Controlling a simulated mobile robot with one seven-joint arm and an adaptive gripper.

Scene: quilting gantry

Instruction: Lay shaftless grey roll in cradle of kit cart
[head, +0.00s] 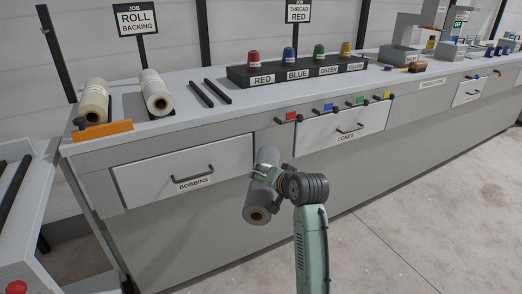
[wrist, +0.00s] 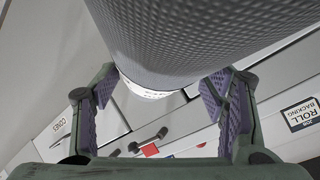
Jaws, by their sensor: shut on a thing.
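The grey roll (head: 257,214) hangs in the air in front of the counter, its brown hollow core end facing me with no shaft in it. My gripper (head: 268,178) is shut on the grey roll. In the wrist view the textured grey roll (wrist: 205,40) fills the top, with a white label band at its edge and the fingers (wrist: 160,105) on either side. At the far left of the head view stands a grey cart (head: 42,222) with dark parallel bars (head: 14,188) on top, apart from the roll. The cart is only partly in view.
The long counter (head: 180,122) carries a cream roll (head: 94,100) and a white roll (head: 156,93), an orange block (head: 103,131), two black bars and a rack of coloured cones (head: 295,75). Drawers (head: 186,170) front it. A red button (head: 16,287) is on the cart. Floor at right is clear.

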